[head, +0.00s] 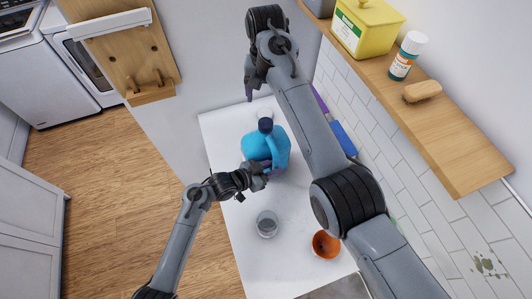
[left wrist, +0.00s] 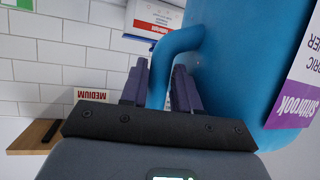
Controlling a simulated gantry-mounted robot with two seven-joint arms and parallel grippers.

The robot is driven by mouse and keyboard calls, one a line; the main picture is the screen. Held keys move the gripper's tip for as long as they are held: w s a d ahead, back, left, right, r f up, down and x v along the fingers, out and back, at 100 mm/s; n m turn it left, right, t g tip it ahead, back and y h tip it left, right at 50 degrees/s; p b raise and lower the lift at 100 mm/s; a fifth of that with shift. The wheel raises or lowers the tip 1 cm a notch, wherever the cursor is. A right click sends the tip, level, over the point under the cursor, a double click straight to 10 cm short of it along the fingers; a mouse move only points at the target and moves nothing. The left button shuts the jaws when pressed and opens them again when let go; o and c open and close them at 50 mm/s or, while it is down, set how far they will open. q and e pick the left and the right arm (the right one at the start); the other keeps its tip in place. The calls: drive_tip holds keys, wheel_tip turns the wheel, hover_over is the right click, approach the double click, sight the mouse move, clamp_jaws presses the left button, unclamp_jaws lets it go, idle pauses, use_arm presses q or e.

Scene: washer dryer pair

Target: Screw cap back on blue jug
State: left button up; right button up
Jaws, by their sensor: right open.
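The blue jug (head: 258,146) stands on the white counter in the head view, its dark cap (head: 265,125) at the top of its neck. I cannot tell how tightly the cap sits. My left gripper (head: 266,172) is at the jug's near side. In the left wrist view, my left gripper's purple fingers (left wrist: 160,88) lie on both sides of the jug's handle (left wrist: 178,42) and close on it. The jug body (left wrist: 232,70) fills the right of that view. My right gripper (head: 249,93) is open, apart from the jug, beyond the cap at the counter's far end.
A clear glass (head: 267,224) and an orange bowl (head: 326,244) stand on the near counter (head: 240,238). A wooden shelf (head: 450,135) on the right wall holds a yellow box (head: 367,25), a white-capped bottle (head: 406,56) and a brush (head: 422,91). My right arm crosses above the counter's right side.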

use_arm(q)
drive_tip(key=o, duration=0.4)
drive_tip(key=shift+c, duration=0.2)
drive_tip(key=v, duration=1)
drive_tip(key=shift+s+a, duration=0.25)
drive_tip(key=shift+a, duration=0.1)
